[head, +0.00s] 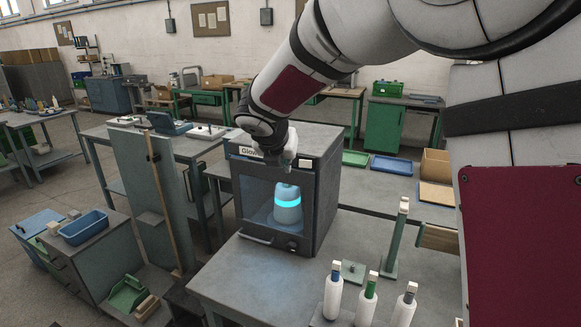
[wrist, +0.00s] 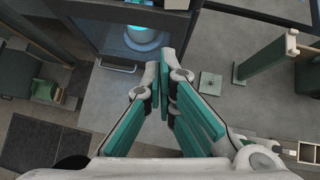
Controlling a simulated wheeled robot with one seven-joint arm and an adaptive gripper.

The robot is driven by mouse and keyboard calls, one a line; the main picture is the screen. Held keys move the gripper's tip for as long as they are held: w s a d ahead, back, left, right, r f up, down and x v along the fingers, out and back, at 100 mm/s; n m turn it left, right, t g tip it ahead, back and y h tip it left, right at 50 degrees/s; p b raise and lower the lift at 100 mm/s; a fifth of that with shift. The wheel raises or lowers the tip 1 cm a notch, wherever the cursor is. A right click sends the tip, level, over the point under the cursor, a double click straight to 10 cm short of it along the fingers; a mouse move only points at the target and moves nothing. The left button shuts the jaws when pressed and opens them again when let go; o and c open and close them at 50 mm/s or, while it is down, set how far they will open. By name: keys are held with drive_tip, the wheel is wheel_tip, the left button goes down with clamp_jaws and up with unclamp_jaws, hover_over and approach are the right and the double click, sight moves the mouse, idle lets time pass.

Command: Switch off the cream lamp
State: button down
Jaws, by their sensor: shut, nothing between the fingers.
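No thing in view is clearly a cream lamp. A pale bluish rounded vessel (head: 287,208) with a glowing cyan band stands inside a dark grey cabinet (head: 322,190) with a glass front; its glow also shows in the wrist view (wrist: 143,38). The cabinet has a door handle and a small dark knob (head: 292,246) low on its front. A green post with a cream top (head: 396,240) stands to the cabinet's right. My gripper (head: 288,152) is shut and empty, in front of the cabinet's upper part; its teal fingers show in the wrist view (wrist: 165,75).
A small green square plate with a knob (head: 353,271) lies on the grey table (head: 245,285). Several white bottles (head: 367,300) stand at the front right. Green (head: 355,158) and blue (head: 392,165) trays and a cardboard box (head: 435,164) lie further back.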

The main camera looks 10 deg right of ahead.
sight(305, 164)
drive_tip(key=w+d+r+p+x, duration=0.1)
drive_tip(key=r+x, duration=0.1)
drive_tip(key=x, duration=1)
drive_tip(key=shift+w+f, duration=0.25)
drive_tip(key=shift+w, duration=0.4)
drive_tip(key=shift+d, duration=0.1)
